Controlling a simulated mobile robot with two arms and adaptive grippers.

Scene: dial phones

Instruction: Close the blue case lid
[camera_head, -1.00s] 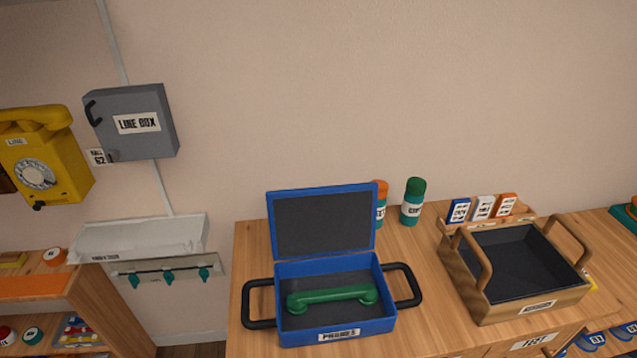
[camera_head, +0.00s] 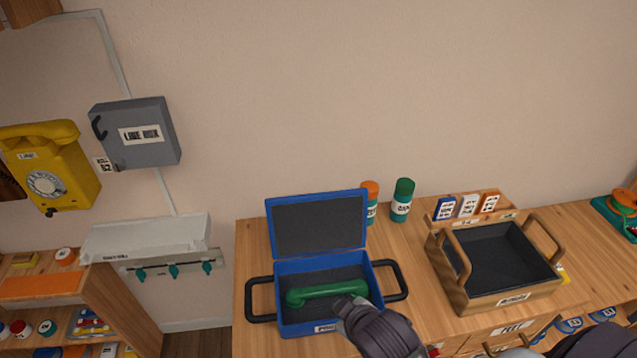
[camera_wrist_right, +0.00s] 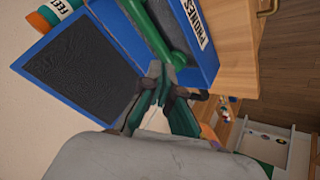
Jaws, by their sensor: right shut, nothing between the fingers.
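The blue case (camera_head: 290,322) stands on the wooden counter with its front label partly hidden by my right arm. Its lid (camera_head: 318,194), with a dark inner panel, stands open and upright at the back; the lid also shows in the right wrist view (camera_wrist_right: 38,45). A green handset (camera_head: 320,293) lies inside the case. My right gripper (camera_head: 344,303) is shut and empty over the case's front right part, close to the handset's right end; whether it touches is unclear. In the right wrist view its fingers (camera_wrist_right: 160,75) are near the handset (camera_wrist_right: 150,35). My left gripper is not in view.
Orange-capped (camera_head: 370,188) and green-capped (camera_head: 403,190) bottles stand behind the lid's right side. A wooden tray (camera_head: 458,288) with handles stands to the right. Black handles (camera_head: 258,300) stick out from the case's sides. A yellow phone (camera_head: 60,165) and grey box (camera_head: 150,150) hang at left.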

